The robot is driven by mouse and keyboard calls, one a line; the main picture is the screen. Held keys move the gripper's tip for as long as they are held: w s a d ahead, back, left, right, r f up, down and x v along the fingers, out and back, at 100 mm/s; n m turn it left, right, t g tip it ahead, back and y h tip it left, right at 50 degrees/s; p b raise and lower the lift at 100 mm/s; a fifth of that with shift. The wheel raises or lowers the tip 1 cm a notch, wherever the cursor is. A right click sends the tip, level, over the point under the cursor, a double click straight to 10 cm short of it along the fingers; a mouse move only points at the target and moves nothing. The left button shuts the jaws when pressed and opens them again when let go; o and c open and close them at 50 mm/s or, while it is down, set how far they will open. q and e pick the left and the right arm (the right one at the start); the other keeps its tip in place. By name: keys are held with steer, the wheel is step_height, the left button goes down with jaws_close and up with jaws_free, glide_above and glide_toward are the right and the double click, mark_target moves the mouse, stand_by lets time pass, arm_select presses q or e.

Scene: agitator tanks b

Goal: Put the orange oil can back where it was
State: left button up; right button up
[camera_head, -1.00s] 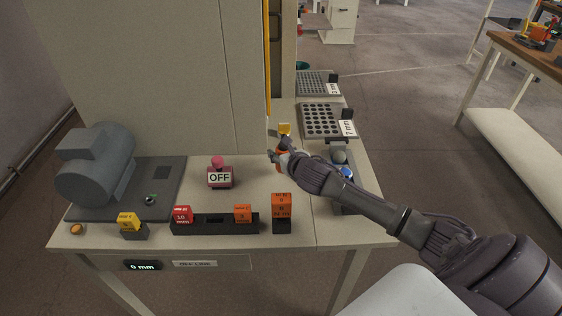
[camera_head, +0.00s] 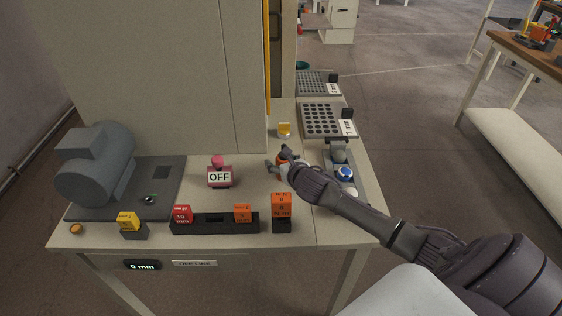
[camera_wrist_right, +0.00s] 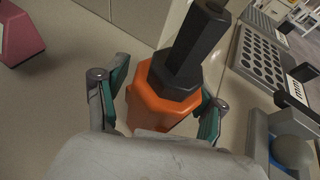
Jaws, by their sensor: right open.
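The orange oil can (camera_wrist_right: 165,100), with a tall dark faceted top (camera_wrist_right: 190,45), stands upright between the open fingers of my right gripper (camera_wrist_right: 155,103) in the right wrist view. A gap shows at the left finger; the right finger is very close, and I cannot tell whether it touches. In the head view, my right gripper (camera_head: 278,160) is low over the worktop, and only a bit of the orange can shows behind it. The can's base is partly hidden by the gripper body. My left gripper is not in view.
A pink OFF switch box (camera_head: 219,175) stands to the left. An orange block stack (camera_head: 281,212) and a dark rack (camera_head: 214,223) line the front. A small yellow item (camera_head: 284,129) stands behind.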

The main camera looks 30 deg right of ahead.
steer(key=v, duration=1.2)
steer(key=shift+r, duration=0.1)
